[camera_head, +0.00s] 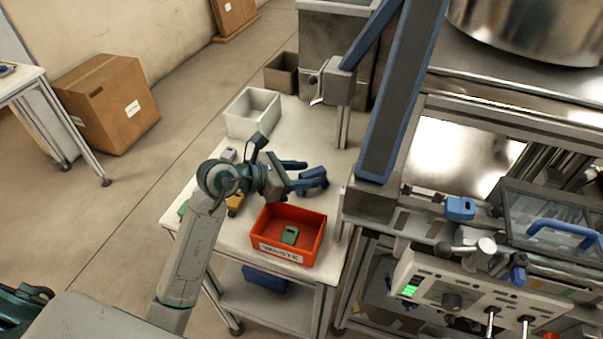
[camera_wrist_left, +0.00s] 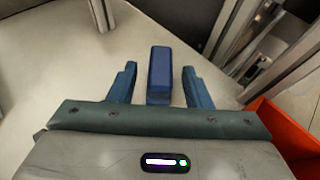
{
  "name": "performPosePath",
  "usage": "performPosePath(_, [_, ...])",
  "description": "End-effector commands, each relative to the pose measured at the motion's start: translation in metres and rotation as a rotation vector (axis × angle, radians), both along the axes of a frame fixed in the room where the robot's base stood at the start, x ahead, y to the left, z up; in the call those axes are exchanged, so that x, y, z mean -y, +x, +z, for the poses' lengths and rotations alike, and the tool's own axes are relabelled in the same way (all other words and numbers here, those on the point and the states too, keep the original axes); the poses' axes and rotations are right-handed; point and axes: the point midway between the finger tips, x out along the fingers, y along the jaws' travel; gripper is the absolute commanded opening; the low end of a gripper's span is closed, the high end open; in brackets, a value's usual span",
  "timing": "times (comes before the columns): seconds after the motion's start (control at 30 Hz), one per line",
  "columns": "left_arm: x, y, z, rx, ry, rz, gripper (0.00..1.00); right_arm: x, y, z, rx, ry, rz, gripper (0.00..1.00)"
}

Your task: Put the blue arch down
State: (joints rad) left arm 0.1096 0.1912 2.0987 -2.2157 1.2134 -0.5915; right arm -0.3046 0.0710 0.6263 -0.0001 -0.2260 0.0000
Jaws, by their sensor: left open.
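The blue arch (camera_head: 313,174) is on the white table, toward its right side, above the red bin in the head view. In the left wrist view the blue arch (camera_wrist_left: 159,76) lies between my two blue fingers, with a gap on each side. My left gripper (camera_head: 302,176) is open around it and low over the table; it also shows in the left wrist view (camera_wrist_left: 161,84). The near end of the arch is partly hidden by the gripper body.
A red waste bin (camera_head: 262,254) with a green piece (camera_head: 289,235) inside stands at the table's near edge. A white bin (camera_head: 252,112) stands at the far end. An orange piece (camera_head: 235,203) lies left of the gripper. A machine with a blue block (camera_head: 460,208) stands right.

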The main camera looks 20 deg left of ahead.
Motion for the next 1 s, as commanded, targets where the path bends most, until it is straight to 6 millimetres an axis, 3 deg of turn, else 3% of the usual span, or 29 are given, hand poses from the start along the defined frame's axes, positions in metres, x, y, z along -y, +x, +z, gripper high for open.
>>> performPosePath(0.13, [0.0, 0.0, 0.005, 0.0, 0.0, 0.0, 0.45, 0.005, 0.002, 0.005, 0.003, -0.006, 0.002, 0.0])
performPosePath(0.43, [-0.024, -0.021, 0.013, 0.003, 0.007, 0.0, 0.45, 0.013, 0.005, -0.009, 0.004, -0.013, 0.004, 0.0])
performPosePath(1.0, [-0.065, -0.06, 0.037, 0.0, 0.006, -0.001, 0.45, 0.007, 0.014, -0.025, 0.014, -0.008, 0.003, 0.0])
